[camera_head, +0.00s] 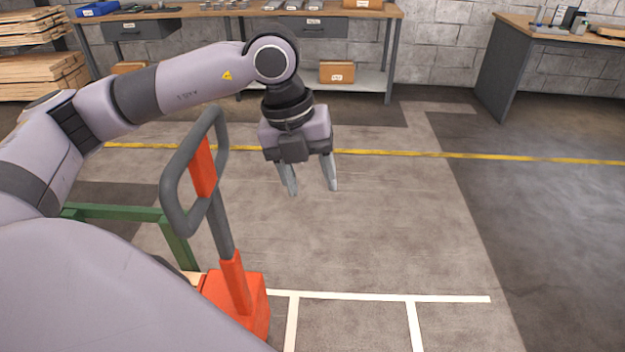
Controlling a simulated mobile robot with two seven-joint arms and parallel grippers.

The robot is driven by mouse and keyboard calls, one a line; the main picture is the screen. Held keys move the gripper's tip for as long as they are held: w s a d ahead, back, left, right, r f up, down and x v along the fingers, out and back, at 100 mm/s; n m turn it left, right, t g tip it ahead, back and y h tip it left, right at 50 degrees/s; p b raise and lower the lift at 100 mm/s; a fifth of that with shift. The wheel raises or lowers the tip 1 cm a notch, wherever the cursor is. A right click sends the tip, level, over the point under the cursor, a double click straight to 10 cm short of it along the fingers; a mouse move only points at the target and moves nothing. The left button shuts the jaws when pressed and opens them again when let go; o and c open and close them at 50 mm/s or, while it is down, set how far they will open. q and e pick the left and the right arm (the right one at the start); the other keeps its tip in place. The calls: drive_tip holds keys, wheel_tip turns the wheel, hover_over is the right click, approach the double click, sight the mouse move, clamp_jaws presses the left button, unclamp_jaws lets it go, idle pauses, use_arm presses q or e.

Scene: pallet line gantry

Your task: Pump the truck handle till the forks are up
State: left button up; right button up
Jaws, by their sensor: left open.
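The truck handle (219,165) is a dark grey loop with an orange middle bar. It stands up, tilted a little to the left, on a grey and orange shaft. The shaft rises from the orange truck body (257,296) at the lower middle left. My left gripper (312,191) is open, empty and pointing down, to the right of the handle loop and apart from it. The forks are not visible; my own body covers the lower left. My right gripper is not in view.
A green frame (118,213) stands left of the truck. White lines (378,297) and a yellow line (440,155) mark the floor. A workbench (350,12) with boxes stands at the back, another table (560,40) at the right. The floor at middle right is clear.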

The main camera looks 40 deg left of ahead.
use_arm(q)
drive_tip(key=shift+d+f, duration=0.15)
drive_tip(key=shift+f, duration=0.5)
clamp_jaws()
unclamp_jaws()
drive_tip(key=w+v, duration=0.1)
drive_tip(key=v, duration=0.6)
drive_tip(key=shift+s, duration=0.45)
drive_tip(key=shift+r, duration=0.1)
